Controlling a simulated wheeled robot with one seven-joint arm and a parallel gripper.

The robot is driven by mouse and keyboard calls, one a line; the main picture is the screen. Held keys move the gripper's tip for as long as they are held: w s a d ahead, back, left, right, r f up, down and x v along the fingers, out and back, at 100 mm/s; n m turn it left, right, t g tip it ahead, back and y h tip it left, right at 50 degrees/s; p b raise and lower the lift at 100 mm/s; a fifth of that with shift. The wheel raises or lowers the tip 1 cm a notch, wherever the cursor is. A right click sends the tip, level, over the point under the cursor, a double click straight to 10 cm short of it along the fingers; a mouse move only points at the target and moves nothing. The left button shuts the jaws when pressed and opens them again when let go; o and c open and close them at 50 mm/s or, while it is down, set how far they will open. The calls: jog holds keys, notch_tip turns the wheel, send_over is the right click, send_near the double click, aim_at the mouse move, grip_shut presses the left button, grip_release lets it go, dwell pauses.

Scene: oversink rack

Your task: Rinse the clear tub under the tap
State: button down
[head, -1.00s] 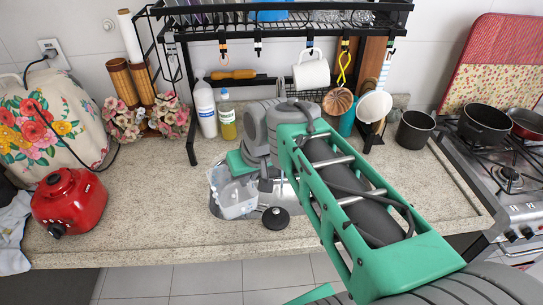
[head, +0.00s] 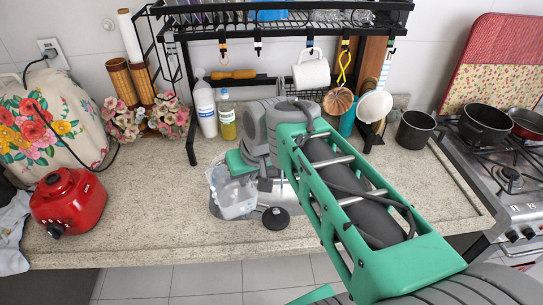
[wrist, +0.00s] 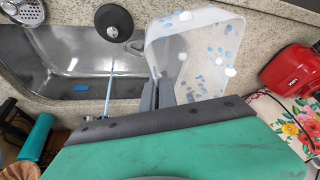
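The clear tub (head: 235,202) is held over the left part of the sink in the head view. In the wrist view the tub (wrist: 222,28) is tilted, with blue and white spots across its inside. My gripper (wrist: 166,92) has both fingers close together at the tub's near wall, shut on it. In the head view my arm covers much of the gripper and the sink (head: 222,213). A thin pale-blue line (wrist: 108,95), perhaps water, shows over the sink, left of the tub and apart from it. The tap itself is not clear to me.
A black disc with a grey knob (head: 275,218) lies at the sink's front edge. A white bottle (head: 206,110) and a yellow-green bottle (head: 227,117) stand behind. A black rack (head: 190,85) stands over the back. A red appliance (head: 68,200) is at left; the counter between is clear.

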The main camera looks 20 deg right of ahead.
dwell(0.4)
jog(key=shift+w+a, duration=0.1)
jog(key=shift+a, duration=0.2)
